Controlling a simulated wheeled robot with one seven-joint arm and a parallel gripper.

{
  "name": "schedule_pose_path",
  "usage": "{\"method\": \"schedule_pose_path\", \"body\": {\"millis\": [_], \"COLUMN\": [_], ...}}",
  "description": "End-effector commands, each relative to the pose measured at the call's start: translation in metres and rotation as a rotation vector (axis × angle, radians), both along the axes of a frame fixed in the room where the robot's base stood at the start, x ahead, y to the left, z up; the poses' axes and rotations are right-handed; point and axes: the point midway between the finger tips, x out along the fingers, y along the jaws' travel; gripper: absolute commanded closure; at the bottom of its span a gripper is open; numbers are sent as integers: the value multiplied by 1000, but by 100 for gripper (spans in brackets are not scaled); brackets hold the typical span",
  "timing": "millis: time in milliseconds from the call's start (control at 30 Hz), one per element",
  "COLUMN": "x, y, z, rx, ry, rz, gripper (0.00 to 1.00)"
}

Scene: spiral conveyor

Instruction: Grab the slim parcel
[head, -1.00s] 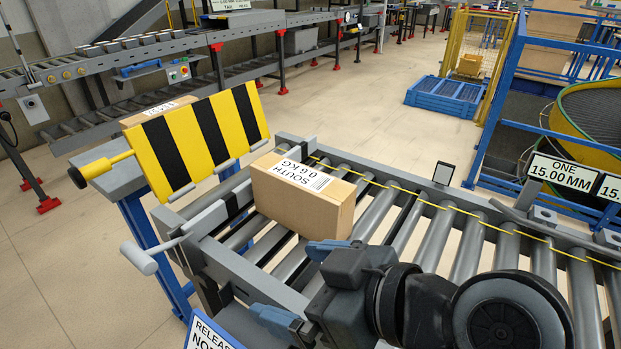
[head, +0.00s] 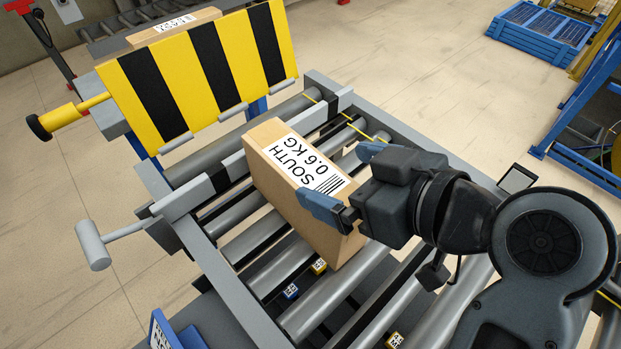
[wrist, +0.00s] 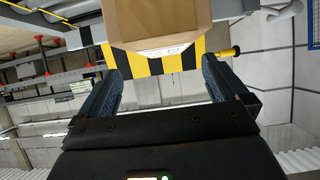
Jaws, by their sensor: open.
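The slim parcel (head: 290,172) is a narrow brown box standing on the grey rollers, with a white label on top reading SOUTH 0.6 KG. In the wrist view the parcel (wrist: 158,22) shows at the top centre, ahead of the fingers. My gripper (head: 345,174) is open at the parcel's near right end, one blue finger on either side of that end. In the wrist view my gripper (wrist: 162,85) has its two fingers wide apart with nothing between their tips. I cannot tell whether a finger touches the parcel.
A yellow and black striped gate (head: 205,75) stands behind the parcel, with another box (head: 172,27) beyond it. A small sign (head: 517,178) stands on the right rail.

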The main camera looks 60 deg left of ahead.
Motion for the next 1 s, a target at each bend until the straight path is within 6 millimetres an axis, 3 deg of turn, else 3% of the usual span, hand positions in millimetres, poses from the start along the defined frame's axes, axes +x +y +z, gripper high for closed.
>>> {"method": "schedule_pose_path", "body": {"millis": [500,800,1000], "x": [-21,-22,-22], "y": [48,52,52], "z": [-31,-34,-34], "rx": [-1,1,1], "ry": [1,-1,-1], "rz": [2,0,0], "gripper": [0,0,19]}}
